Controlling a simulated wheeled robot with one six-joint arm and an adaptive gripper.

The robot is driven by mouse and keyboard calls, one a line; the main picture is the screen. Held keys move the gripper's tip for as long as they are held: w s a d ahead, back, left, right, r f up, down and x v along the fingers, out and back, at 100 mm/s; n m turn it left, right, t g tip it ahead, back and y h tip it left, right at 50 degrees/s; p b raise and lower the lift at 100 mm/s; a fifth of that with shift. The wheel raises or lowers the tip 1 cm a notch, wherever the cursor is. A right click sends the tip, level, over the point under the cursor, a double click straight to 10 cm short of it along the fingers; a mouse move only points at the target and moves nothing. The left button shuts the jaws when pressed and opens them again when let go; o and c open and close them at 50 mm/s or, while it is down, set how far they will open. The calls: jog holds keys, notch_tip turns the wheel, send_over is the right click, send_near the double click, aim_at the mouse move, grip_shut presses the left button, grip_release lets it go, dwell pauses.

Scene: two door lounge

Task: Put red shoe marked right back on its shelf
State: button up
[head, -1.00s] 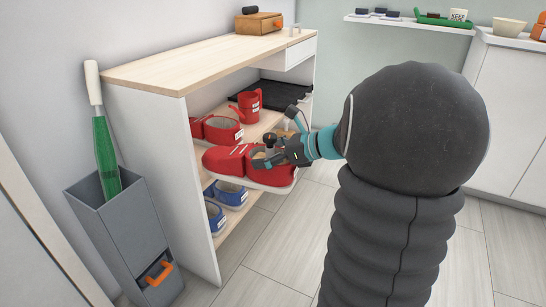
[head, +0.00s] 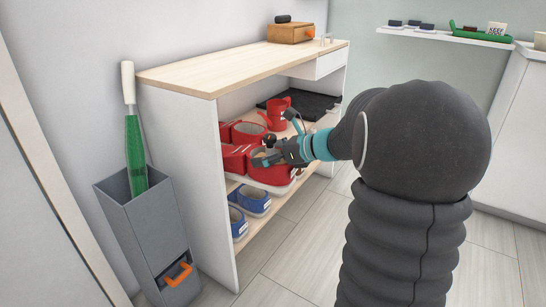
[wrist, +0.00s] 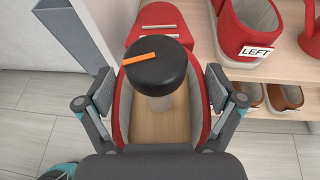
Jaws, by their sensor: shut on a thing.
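The red shoe (head: 272,172) is in my gripper (head: 272,152), held in front of the open shelf unit with its toe toward the left. In the wrist view my gripper (wrist: 152,98) has one finger on each side of the red shoe (wrist: 118,112), at its opening. A black round knob with an orange stripe (wrist: 158,68) stands on a grey post inside the opening. No mark on the held shoe is readable. Another red shoe (head: 250,130) sits on the upper shelf behind it; its tag reads LEFT in the wrist view (wrist: 258,18).
A red watering can (head: 277,113) and a black tray (head: 318,105) share the upper shelf (wrist: 290,68). Blue shoes (head: 254,198) are on the lower shelf. The unit's white side panel (head: 200,165) and a grey umbrella bin (head: 145,225) stand at left. Floor at right is open.

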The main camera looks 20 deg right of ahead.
send_near(225, 148)
jog(key=shift+a+r+b+x, duration=0.1)
jog(key=shift+a+r+x, duration=0.05)
jog(key=shift+x, duration=0.75)
jog(key=shift+a+r+b+x, duration=0.1)
jog(key=shift+r+x, duration=0.05)
jog(key=shift+x, duration=0.7)
jog(key=shift+a+r+b+x, duration=0.1)
jog(key=shift+a+r+x, duration=0.05)
jog(key=shift+x, duration=2.7)
jog(key=shift+w+d+f, duration=0.1)
jog(key=shift+d, duration=0.05)
jog(key=o, duration=1.5)
jog(key=shift+c, duration=0.2)
jog(key=shift+f, duration=0.1)
